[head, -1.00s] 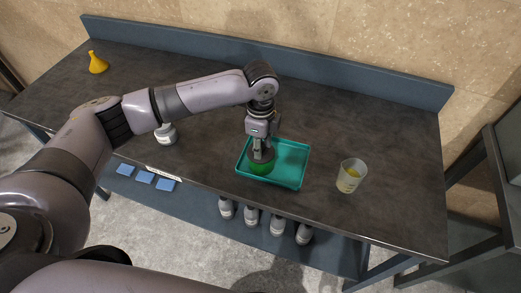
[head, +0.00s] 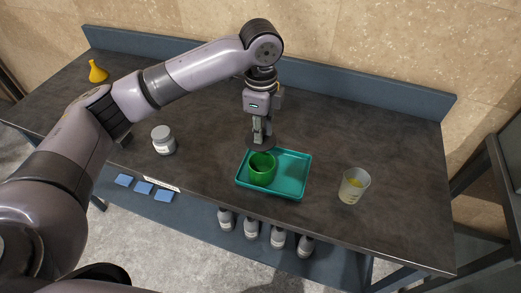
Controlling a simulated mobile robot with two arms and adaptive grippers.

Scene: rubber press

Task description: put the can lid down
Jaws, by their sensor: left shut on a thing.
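A green can (head: 262,173) stands upright in the teal tray (head: 300,178), its top open and its inside dark. My left gripper (head: 261,139) points down just behind and above the can. It is shut on the can lid (head: 262,147), a dark grey disc held roughly level. The lid shows above the tray's back edge, apart from the can's rim as far as I can tell. My right gripper is not in view.
A beaker with yellow contents (head: 353,186) stands right of the tray. A grey jar (head: 163,140) stands to the left, and a yellow funnel (head: 97,71) at the far left. Several bottles (head: 251,226) stand below the bench's front edge. The dark bench top (head: 355,130) is clear behind the tray.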

